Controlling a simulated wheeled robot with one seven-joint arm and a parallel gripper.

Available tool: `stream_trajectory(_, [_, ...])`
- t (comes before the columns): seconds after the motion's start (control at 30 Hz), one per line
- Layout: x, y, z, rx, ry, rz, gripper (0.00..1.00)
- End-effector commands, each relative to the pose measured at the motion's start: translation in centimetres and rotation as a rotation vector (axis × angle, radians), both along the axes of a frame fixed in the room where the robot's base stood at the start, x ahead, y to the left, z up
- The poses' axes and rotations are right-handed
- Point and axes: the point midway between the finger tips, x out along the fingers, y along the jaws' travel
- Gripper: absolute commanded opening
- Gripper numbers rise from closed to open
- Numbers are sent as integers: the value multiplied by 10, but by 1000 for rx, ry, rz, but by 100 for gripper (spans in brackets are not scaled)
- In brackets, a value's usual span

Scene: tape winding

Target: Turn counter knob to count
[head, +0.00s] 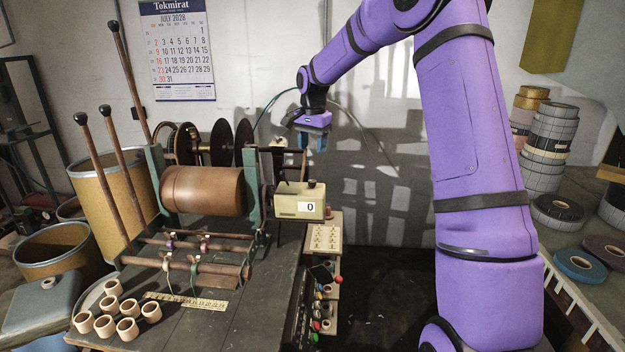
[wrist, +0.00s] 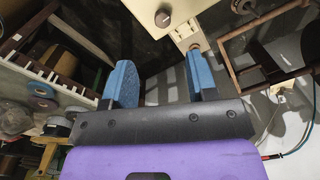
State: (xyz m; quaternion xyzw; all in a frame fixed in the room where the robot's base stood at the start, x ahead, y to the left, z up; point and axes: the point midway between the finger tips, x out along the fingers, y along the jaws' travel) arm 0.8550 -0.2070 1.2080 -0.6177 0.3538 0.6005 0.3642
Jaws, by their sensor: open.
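The counter (head: 298,208) is a cream box at the right end of the winding machine, and its window reads 0. A small dark knob (head: 312,183) sits on its top. In the wrist view a round dark knob (wrist: 162,18) stands on a cream surface at the top. My gripper (head: 313,142) hangs above and slightly behind the counter, apart from it. In the wrist view my gripper (wrist: 161,72) has its blue fingers spread with nothing between them. Its right fingertip overlaps a brass-coloured piece in the picture; I cannot tell if they touch.
The winding machine's copper-coloured drum (head: 203,190) and green frame stand left of the counter. Tall levers (head: 128,75) rise further left. Several tan rings (head: 128,308) lie on the bench. A box with coloured buttons (head: 318,300) sits below the counter. Tape rolls (head: 553,135) stand at right.

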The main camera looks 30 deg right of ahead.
Motion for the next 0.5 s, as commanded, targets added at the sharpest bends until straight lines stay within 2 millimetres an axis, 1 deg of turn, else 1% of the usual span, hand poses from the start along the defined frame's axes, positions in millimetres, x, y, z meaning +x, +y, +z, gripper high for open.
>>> stream_trajectory(0.03, [4,-3,-5,6,4,-14,53])
stream_trajectory(0.1, [7,-6,-9,10,5,-26,53])
stream_trajectory(0.27, [8,-8,-19,13,10,-35,53])
stream_trajectory(0.37, [8,-7,-32,13,10,-33,53])
stream_trajectory(0.5, [8,-7,-56,13,11,-33,53])
